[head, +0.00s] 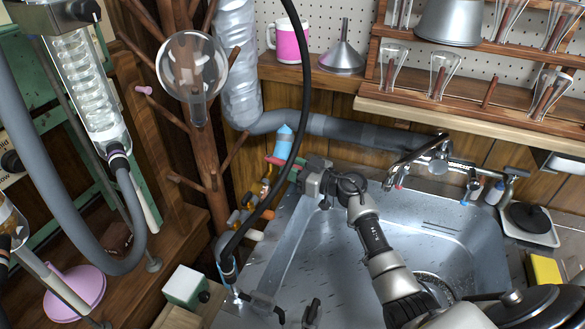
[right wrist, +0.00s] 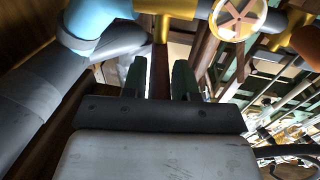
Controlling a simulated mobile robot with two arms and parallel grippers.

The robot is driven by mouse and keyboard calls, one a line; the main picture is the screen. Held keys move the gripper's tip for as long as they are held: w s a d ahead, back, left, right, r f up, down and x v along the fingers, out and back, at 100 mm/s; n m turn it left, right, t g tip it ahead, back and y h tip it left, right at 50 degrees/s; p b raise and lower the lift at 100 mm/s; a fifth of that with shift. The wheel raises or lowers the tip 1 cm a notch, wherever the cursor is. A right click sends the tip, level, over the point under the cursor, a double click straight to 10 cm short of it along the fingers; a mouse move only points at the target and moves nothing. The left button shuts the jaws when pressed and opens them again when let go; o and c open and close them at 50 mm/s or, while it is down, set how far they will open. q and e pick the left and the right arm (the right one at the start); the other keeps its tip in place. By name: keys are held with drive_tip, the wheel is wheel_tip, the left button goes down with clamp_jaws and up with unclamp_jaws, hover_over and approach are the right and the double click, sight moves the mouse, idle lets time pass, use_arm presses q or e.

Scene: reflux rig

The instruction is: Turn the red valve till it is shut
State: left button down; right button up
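The red valve's lever (head: 281,162) shows in the head view on the pipework left of the sink, just beyond my right gripper (head: 303,177). In the right wrist view the dark red lever (right wrist: 160,72) is seen nearly edge-on, below a brass-yellow stem. It lies between the two fingers of my right gripper (right wrist: 159,82). The fingers stand apart, with narrow gaps seeming to show on both sides of the lever. The lever's far end is partly hidden. I cannot make out my left gripper.
Other valves with orange handles (head: 251,235) sit lower on the pipework. A black hose (head: 300,110) hangs near my right gripper. The metal sink (head: 330,270) lies below, with a faucet (head: 420,150) behind.

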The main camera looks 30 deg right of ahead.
clamp_jaws()
use_arm(q)
drive_tip(key=shift+s, duration=0.35)
use_arm(e)
drive_tip(key=shift+w+d+r+n+g+y+p, duration=0.15)
drive_tip(key=shift+d+n+g+y+p, duration=0.25)
drive_tip(key=shift+p, duration=0.35)
drive_tip(key=shift+y, duration=0.4)
drive_tip(key=shift+w+d+f+n+g+y, duration=0.1)
drive_tip(key=shift+w+f+n+g+y, duration=0.15)
drive_tip(key=shift+n+g, duration=0.2)
use_arm(q)
drive_tip(key=shift+s+r, duration=0.3)
drive_tip(key=shift+r, duration=0.25)
use_arm(e)
drive_tip(key=shift+r+n+y, duration=0.15)
drive_tip(key=shift+n+y, duration=0.1)
drive_tip(key=shift+y, duration=0.1)
use_arm(q)
drive_tip(key=shift+a, duration=0.1)
